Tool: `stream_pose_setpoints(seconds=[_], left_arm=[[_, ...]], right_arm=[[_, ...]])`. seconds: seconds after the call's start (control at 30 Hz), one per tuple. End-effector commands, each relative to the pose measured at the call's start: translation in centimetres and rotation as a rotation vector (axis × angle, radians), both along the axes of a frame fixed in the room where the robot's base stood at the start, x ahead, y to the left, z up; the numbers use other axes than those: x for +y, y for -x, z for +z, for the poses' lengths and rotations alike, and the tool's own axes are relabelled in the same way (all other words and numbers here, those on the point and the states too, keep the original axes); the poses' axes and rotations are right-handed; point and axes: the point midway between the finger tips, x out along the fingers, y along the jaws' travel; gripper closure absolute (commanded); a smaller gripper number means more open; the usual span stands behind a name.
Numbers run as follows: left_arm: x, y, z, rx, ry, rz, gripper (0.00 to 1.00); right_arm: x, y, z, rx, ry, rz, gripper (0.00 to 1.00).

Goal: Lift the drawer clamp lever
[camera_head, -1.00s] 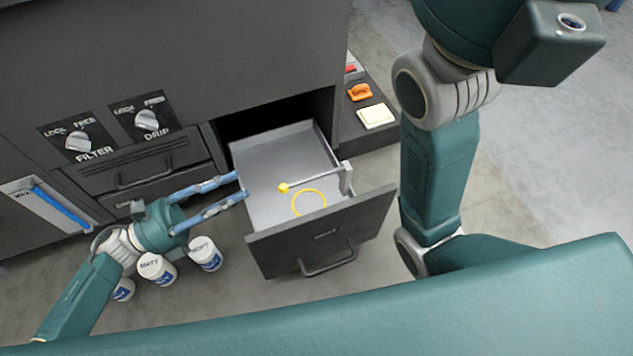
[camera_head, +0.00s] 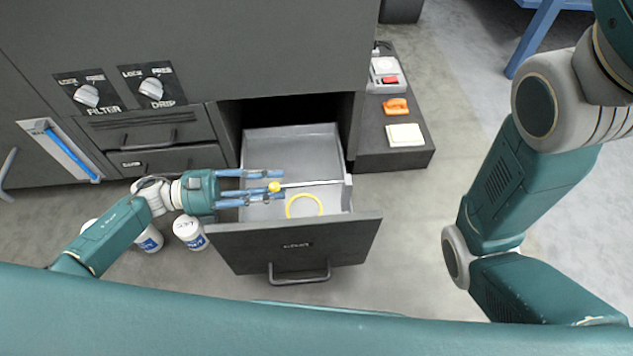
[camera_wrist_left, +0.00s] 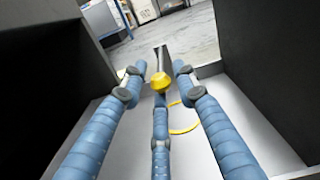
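The drawer clamp lever is a thin rod with a yellow ball knob (camera_head: 274,187), attached to a grey post (camera_head: 347,192) at the right side of the open drawer (camera_head: 290,241). It lies roughly level. My left gripper (camera_head: 281,184) reaches over the drawer from the left with its blue fingers spread. The knob shows among the fingertips, and in the left wrist view the knob (camera_wrist_left: 160,82) is between the two upper fingers, with the third finger below it. I cannot tell whether any finger touches it. My right gripper is out of view; only its arm shows.
A yellow ring (camera_head: 304,206) lies on the drawer floor. White jars (camera_head: 188,232) stand on the floor left of the drawer. A low dark ledge to the right holds an orange object (camera_head: 396,106) and a pale block (camera_head: 405,134). Floor right of the drawer is clear.

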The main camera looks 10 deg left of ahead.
Motion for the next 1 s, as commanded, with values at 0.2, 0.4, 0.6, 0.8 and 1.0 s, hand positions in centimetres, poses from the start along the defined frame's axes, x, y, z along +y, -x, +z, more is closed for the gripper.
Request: stream_pose_setpoints(seconds=[0.2,0.4,0.6,0.8,1.0], left_arm=[[-4.4,-0.8,-0.3,-0.003,0.002,-0.004,0.7],[-7.1,-1.4,-0.2,-0.001,0.001,-0.001,0.7],[-8.2,-1.7,0.0,0.0,0.001,0.0,0.7],[-8.2,-1.7,0.0,0.0,0.001,0.001,0.7],[-8.2,-1.7,0.0,0.0,0.001,0.0,1.0]], right_arm=[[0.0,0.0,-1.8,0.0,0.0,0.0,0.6],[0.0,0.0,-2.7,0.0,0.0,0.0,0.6],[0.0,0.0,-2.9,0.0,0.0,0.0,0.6],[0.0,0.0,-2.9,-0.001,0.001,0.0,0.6],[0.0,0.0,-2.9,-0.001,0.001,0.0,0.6]])
